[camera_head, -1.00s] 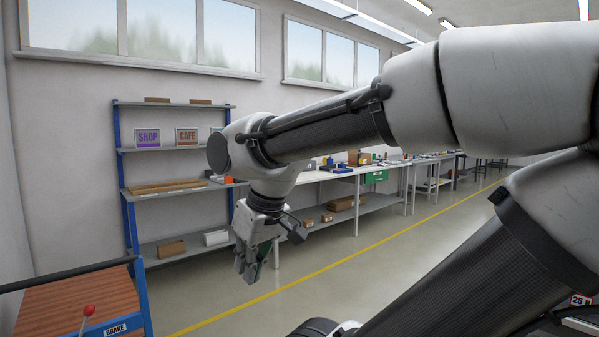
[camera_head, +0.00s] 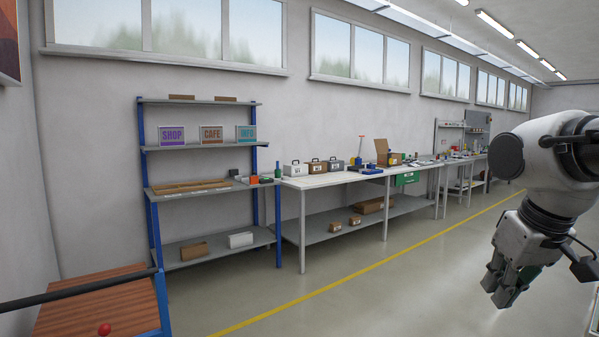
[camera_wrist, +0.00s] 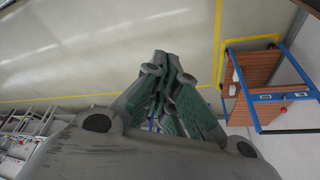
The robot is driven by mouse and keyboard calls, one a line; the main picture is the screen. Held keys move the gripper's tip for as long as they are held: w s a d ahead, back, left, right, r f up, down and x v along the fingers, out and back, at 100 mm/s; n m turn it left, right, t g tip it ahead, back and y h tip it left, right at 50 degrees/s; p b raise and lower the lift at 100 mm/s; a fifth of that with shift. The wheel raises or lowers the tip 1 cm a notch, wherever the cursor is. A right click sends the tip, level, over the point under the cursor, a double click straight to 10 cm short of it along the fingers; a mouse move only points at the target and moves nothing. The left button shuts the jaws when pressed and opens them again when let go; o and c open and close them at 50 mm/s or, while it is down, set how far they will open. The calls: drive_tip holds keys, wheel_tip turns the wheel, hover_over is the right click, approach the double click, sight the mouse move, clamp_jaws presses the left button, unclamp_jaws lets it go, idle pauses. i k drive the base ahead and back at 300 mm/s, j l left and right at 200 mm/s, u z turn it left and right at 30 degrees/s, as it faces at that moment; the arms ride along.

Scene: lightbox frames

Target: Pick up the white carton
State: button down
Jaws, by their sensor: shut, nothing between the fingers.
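A white carton (camera_head: 240,240) sits on the bottom shelf of the blue-framed rack (camera_head: 272,258), just right of a brown carton (camera_head: 194,251). My gripper (camera_head: 497,296) hangs at the right of the head view, pointing down over the floor, well apart from the rack and the carton. In the wrist view my gripper (camera_wrist: 170,62) has its fingers together with nothing between them. I cannot make out the white carton in the wrist view.
A wooden-topped blue cart (camera_head: 95,300) with a red knob stands at the front left. A long workbench (camera_head: 330,181) with tools and boxes runs along the wall right of the rack. Open floor (camera_head: 330,310) with a yellow line lies in front.

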sight(293, 170)
drive_tip(key=i+u, duration=0.1)
drive_tip(key=i, duration=4.9)
drive_tip(key=i+l+u, duration=0.15)
drive_tip(key=i, duration=0.95)
drive_tip(key=i+l+u, duration=0.1)
drive_tip(key=i, duration=0.45)
